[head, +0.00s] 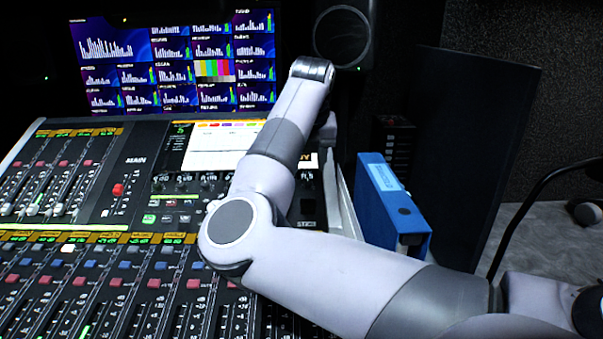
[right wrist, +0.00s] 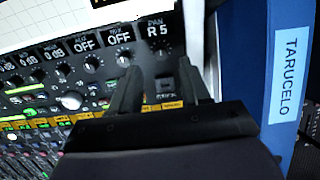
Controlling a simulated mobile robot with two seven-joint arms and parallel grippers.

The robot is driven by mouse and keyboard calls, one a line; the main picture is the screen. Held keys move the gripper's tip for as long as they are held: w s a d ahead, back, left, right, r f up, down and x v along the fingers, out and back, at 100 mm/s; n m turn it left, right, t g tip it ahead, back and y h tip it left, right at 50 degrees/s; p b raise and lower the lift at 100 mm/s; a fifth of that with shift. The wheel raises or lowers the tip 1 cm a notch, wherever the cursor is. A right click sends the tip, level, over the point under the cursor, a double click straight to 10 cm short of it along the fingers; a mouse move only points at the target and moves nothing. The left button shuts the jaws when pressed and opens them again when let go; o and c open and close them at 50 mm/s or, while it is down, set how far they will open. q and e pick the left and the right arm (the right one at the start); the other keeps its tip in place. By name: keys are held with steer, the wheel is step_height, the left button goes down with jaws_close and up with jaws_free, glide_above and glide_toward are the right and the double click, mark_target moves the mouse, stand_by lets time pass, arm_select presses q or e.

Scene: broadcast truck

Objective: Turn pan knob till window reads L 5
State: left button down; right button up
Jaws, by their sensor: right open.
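The pan window (right wrist: 157,28) is at the top of the right wrist view, on the mixing console (right wrist: 75,85). Under its PAN label it reads R 5. My right gripper (right wrist: 160,75) is open, its two dark fingers apart and pointing at the panel just below that window. In the head view my right arm reaches over the console and covers much of the gripper. My left gripper is not in view.
Other knobs, such as one (right wrist: 92,63) under the AUX window, sit left of the fingers. A blue binder (head: 385,205) stands close on the right. Monitor screens (head: 175,60) and a speaker (head: 343,37) are behind. Faders (head: 60,190) fill the console's left.

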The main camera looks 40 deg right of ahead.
mark_target(308, 181)
steer(key=x, duration=0.5)
steer(key=shift+f, duration=0.35)
jaws_close()
